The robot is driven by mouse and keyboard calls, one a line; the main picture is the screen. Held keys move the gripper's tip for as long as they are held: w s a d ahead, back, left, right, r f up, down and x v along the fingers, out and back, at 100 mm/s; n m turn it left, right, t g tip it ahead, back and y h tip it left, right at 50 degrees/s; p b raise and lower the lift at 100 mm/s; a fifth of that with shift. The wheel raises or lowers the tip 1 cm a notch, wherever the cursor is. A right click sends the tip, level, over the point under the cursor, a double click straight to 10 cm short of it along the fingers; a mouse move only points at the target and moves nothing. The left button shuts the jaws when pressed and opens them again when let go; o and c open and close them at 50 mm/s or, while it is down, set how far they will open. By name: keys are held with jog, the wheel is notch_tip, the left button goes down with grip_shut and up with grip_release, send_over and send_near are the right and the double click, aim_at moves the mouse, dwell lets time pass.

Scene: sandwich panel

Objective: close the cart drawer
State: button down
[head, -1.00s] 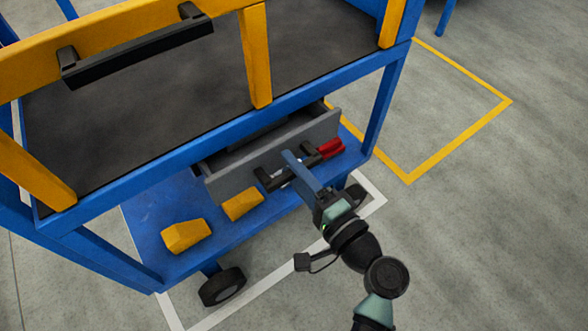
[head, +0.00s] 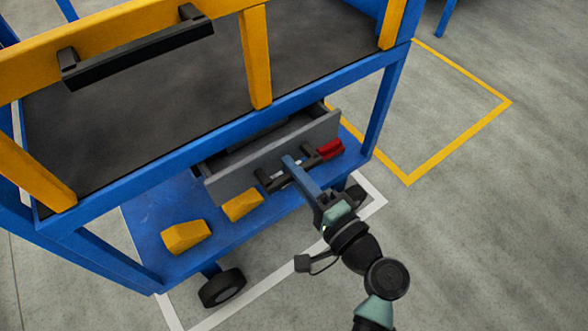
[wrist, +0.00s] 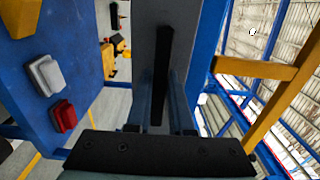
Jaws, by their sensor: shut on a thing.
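The grey cart drawer (head: 235,180) hangs under the top deck of the blue cart. It stands partly out, with a dark gap showing behind its front panel. A black bar handle (head: 272,181) is fixed on the drawer front; it also shows in the wrist view (wrist: 162,70). My gripper (head: 291,165) reaches the handle from the front and is shut on it, with its blue fingers on either side of the bar. The fingers partly hide the handle's middle in the head view.
Two yellow blocks, one at the left (head: 186,237) and one nearer the drawer (head: 242,204), lie on the blue lower shelf (head: 160,200). A red thing (head: 330,149) lies near the drawer's right end. Yellow posts and blue legs frame the cart. Floor at the right is clear.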

aim_at(280, 156)
dwell(0.7)
jog(key=shift+x, duration=2.25)
jog(key=c, duration=0.8)
grip_release()
jog(key=p+v, duration=0.4)
jog(key=v, duration=0.9)
jog(key=shift+w, duration=0.1)
